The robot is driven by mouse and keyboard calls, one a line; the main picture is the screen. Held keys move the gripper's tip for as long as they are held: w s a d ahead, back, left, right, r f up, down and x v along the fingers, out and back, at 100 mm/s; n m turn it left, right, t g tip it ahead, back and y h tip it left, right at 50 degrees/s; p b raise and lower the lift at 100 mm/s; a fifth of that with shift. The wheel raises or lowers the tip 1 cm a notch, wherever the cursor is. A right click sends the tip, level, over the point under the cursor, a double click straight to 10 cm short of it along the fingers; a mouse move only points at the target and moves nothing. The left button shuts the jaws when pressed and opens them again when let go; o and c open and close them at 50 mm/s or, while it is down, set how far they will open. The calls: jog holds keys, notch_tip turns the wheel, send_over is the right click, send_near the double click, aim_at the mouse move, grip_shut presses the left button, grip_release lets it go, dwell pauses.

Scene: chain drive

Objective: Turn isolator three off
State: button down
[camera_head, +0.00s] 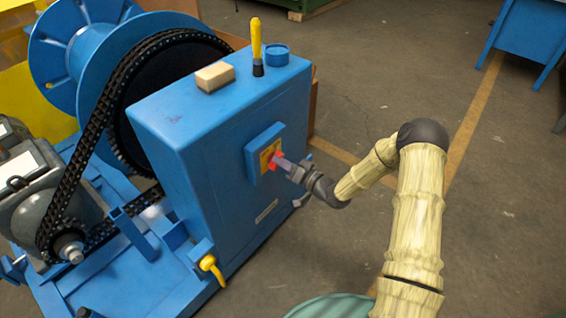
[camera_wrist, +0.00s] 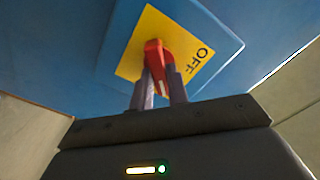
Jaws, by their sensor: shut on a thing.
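The isolator (camera_head: 255,150) is a blue box with a yellow plate on the side of the large blue housing. Its red handle (camera_head: 273,161) is small in the head view. In the wrist view the red handle (camera_wrist: 155,57) stands out from the yellow plate (camera_wrist: 135,62), with the word OFF printed to its right. My gripper (camera_head: 280,163) reaches it from the right. In the wrist view my gripper (camera_wrist: 160,82) has its two grey fingers shut on either side of the handle. No isolator number is readable.
On the housing (camera_head: 190,110) stand a yellow-handled brush (camera_head: 257,45), a tan block (camera_head: 214,77) and a blue round tin (camera_head: 276,55). A yellow lever (camera_head: 210,265) sits low on the frame. A chain (camera_head: 85,130) and blue drum are at left.

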jog(key=shift+n, duration=0.6)
jog(key=shift+s+a+f+n+b, duration=0.1)
jog(key=shift+n+b, duration=1.4)
jog(key=shift+n, duration=1.3)
jog(key=shift+s+a+n+b, duration=0.15)
jog(key=shift+n+b, duration=1.3)
jog(key=shift+n, duration=1.35)
jog(key=shift+s+f+n+b, duration=0.1)
jog(key=shift+n+b, duration=1.4)
jog(key=shift+n, duration=1.3)
jog(key=shift+r, duration=0.1)
jog(key=c, duration=1.4)
grip_release()
jog(key=shift+o, duration=0.2)
jog(key=p+v, duration=0.3)
jog(key=v, duration=1.4)
jog(key=shift+d, duration=0.2)
